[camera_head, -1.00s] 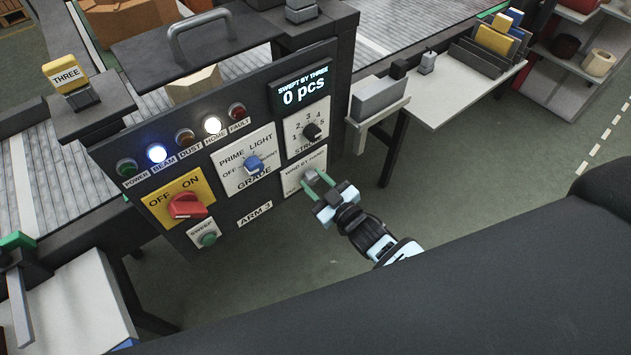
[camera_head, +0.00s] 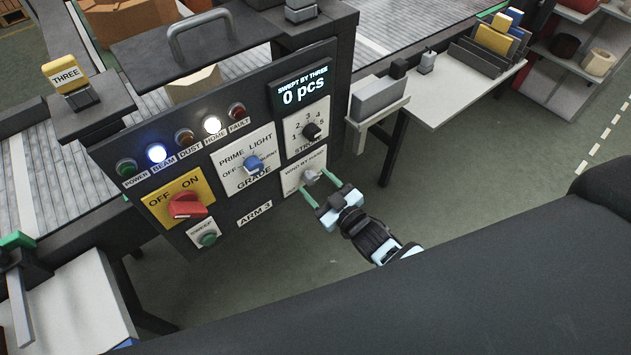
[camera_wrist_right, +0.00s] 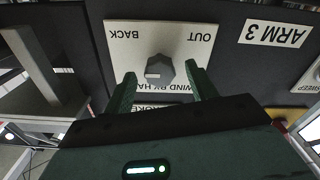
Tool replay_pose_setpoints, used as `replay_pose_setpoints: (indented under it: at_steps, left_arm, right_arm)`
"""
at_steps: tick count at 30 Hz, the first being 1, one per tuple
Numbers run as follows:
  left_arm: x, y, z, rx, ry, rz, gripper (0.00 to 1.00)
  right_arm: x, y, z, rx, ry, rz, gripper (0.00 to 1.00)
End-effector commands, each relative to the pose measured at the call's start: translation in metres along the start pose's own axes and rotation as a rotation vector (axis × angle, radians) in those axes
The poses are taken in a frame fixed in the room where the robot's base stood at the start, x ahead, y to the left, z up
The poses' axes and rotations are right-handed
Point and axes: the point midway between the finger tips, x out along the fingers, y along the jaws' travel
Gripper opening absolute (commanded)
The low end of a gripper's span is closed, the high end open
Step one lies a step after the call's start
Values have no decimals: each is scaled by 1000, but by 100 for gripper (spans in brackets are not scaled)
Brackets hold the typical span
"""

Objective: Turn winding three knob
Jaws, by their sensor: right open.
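The winding knob is a small grey knob (camera_head: 311,176) on a white plate (camera_head: 291,183) labelled "WIND BY HAND", low on the right side of the dark control panel. In the right wrist view the knob (camera_wrist_right: 159,68) sits between and beyond the green fingertips, with "OUT" and "BACK" on its plate. My right gripper (camera_head: 326,191) is open, with its fingers pointing at the knob. In the right wrist view the gripper (camera_wrist_right: 163,82) shows a gap on both sides of the knob. My left gripper is not in view.
The panel also carries a red off/on switch (camera_head: 187,206), a blue grade knob (camera_head: 253,163), a black stroke knob (camera_head: 311,131) and a green sweep button (camera_head: 207,239). The display (camera_head: 303,88) reads 0 pcs. A small grey shelf (camera_head: 378,118) juts out right of the panel.

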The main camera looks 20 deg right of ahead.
Motion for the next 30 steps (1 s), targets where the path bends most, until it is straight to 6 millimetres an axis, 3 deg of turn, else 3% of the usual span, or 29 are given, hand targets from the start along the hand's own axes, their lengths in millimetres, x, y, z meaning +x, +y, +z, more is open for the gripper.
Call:
replay_pose_setpoints:
  at_steps: [6, 12, 30]
  left_arm:
    - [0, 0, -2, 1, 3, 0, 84]
    - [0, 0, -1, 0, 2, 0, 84]
    - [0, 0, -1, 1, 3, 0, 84]
  right_arm:
    - [-36, 0, 1, 0, -2, -1, 57]
    - [-59, 0, 1, 0, -2, 0, 57]
    - [-65, 0, 0, -1, 0, 0, 57]
